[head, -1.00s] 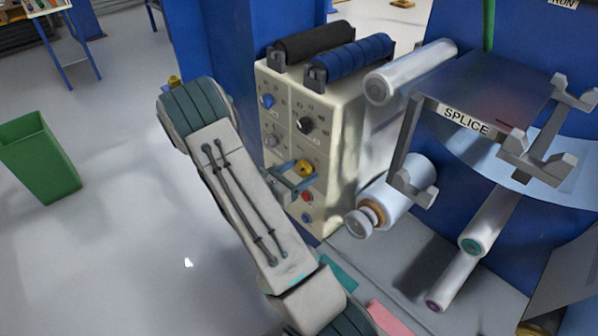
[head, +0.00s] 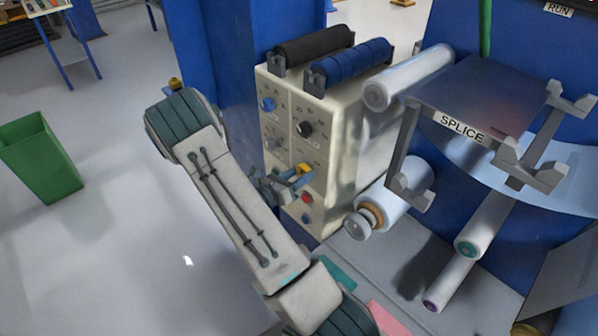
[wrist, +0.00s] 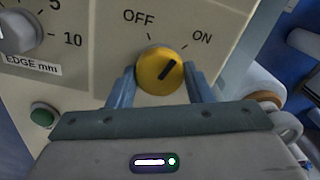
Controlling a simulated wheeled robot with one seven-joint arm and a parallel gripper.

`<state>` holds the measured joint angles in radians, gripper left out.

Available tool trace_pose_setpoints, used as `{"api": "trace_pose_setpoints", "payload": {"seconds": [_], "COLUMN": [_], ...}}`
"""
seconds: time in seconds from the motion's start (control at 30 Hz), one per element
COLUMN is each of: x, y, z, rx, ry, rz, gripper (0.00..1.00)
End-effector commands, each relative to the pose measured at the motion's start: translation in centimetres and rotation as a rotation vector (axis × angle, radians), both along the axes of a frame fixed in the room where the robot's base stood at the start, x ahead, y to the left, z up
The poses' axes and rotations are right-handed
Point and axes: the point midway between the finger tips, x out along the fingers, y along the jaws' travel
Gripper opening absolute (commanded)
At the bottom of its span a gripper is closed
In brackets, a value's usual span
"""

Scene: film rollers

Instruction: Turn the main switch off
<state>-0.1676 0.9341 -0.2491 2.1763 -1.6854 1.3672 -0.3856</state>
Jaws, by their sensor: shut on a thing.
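The main switch is a round yellow knob (wrist: 160,71) on the cream control panel, marked OFF at its upper left and ON at its upper right. Its dark pointer line slants up and right, toward the ON mark. My gripper (wrist: 161,86) is shut on the knob, with one blue finger at each side. In the head view, the yellow knob (head: 304,169) is partly covered by my gripper (head: 291,180).
The panel (head: 340,160) also carries a red button (head: 307,198) below the switch, and a green button (wrist: 44,115) shows in the wrist view. Rollers and the SPLICE table (head: 480,95) stand close on the right. A green bin (head: 40,160) stands on open floor at left.

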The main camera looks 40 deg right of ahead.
Motion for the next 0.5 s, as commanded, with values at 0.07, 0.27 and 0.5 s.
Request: {"api": "trace_pose_setpoints", "payload": {"seconds": [0.07, 0.27, 0.5], "x": [0.02, -0.02, -0.02], "y": [0.09, 0.07, 0.06], "z": [0.31, 0.34, 0.35], "rx": [-0.011, -0.037, -0.069], "ry": [0.074, 0.264, 0.488], "rz": [0.002, 0.002, 0.002], "gripper": [0.23, 0.23, 0.23]}}
